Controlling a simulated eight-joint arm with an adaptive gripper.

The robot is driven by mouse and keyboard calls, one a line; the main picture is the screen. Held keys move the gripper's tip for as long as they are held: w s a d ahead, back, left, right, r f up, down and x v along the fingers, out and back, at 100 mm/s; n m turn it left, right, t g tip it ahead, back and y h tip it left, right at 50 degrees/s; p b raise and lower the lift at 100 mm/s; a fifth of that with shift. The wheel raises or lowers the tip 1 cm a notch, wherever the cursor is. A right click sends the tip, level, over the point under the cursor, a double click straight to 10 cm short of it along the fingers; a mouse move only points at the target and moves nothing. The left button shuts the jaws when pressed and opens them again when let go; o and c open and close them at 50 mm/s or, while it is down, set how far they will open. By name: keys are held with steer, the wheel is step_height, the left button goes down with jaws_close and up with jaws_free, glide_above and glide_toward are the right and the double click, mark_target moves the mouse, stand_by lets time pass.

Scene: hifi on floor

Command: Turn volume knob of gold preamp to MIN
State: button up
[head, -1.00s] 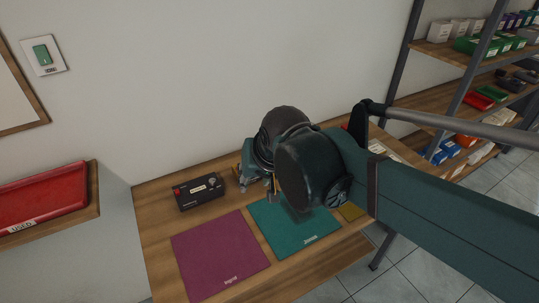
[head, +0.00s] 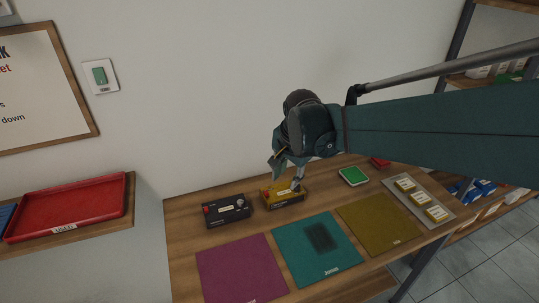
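The gold preamp (head: 271,201) stands on the wooden table near the wall, just right of a black unit. A red button or knob shows at its left end. My gripper (head: 294,184) points down at the preamp's top right part, with a grey finger at or just above it. Contact cannot be told at this size. The volume knob and its MIN mark cannot be made out; my gripper covers part of the preamp. Whether my fingers are open or shut is unclear.
The black unit (head: 227,211) has a red button and a pale knob. Purple (head: 240,270), teal (head: 300,262) and olive (head: 375,222) mats lie in front. A green item (head: 354,176) and a tray (head: 447,213) with yellow boxes are to the right. A red tray (head: 70,212) sits left.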

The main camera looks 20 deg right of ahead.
steer(key=w+d+f+m+g+p, duration=0.1)
steer(key=w+d+f+m+p, duration=0.1)
steer(key=w+d+m, duration=0.3)
steer(key=m+g+p, duration=0.2)
steer(key=m+p, duration=0.1)
steer(key=m, duration=0.2)
glide_above(297, 187)
step_height(297, 187, down, 6)
steer(key=shift+w+d+f+y, duration=0.2)
steer(key=shift+w+f+y, duration=0.05)
steer(key=shift+w+y, duration=0.1)
steer(key=shift+f+m, duration=0.1)
steer(key=shift+m, duration=0.2)
steer(key=shift+f, duration=0.1)
steer(key=shift+f, duration=3.8)
steer(key=shift+c, duration=0.7)
steer(key=c, duration=0.7)
steer(key=shift+c, duration=0.2)
